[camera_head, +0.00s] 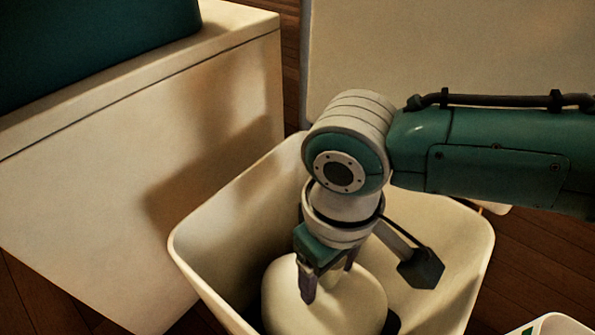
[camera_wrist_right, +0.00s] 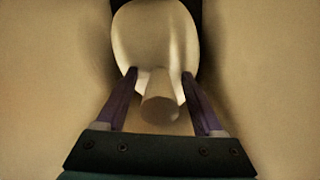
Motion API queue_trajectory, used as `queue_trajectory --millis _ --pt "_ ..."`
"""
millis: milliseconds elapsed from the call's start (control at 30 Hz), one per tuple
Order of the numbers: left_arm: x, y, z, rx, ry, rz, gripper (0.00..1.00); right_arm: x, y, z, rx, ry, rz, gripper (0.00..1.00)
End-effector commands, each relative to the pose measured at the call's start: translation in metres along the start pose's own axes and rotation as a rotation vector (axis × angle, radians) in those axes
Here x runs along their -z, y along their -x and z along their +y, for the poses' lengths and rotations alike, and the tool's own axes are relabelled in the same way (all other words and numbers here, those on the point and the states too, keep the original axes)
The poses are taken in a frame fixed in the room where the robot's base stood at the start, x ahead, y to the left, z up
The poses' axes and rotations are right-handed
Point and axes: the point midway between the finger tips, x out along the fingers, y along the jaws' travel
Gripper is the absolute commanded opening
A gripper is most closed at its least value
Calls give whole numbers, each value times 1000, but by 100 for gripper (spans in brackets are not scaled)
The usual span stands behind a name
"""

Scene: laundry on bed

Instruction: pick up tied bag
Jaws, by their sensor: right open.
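The tied bag (camera_head: 340,305) is a rounded cream bag inside a cream bin (camera_head: 215,225). Its narrow tied neck (camera_wrist_right: 160,105) shows in the right wrist view, with the bag's body (camera_wrist_right: 155,45) beyond it. My right gripper (camera_head: 330,280) reaches down into the bin from above. The lower part of the bag is cut off by the frame edge in the head view. My left gripper is not in view.
A cream cabinet (camera_head: 120,185) with a dark teal object (camera_head: 90,45) on top stands left of the bin. A pale panel (camera_head: 450,50) stands behind it. Wooden floor (camera_head: 540,265) shows at right, with part of a white object (camera_head: 550,325) at the lower right corner.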

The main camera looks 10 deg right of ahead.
Motion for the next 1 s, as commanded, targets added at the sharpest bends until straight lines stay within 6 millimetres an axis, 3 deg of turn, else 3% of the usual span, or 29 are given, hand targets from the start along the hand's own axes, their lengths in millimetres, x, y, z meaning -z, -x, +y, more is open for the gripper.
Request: queue_trajectory --millis 100,700,1000 --pt "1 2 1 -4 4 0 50 0 2 0 0 0 0 68" --pt "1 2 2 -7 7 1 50 0 2 0 0 0 0 1" --pt "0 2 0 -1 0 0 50 0 2 0 0 0 0 0"
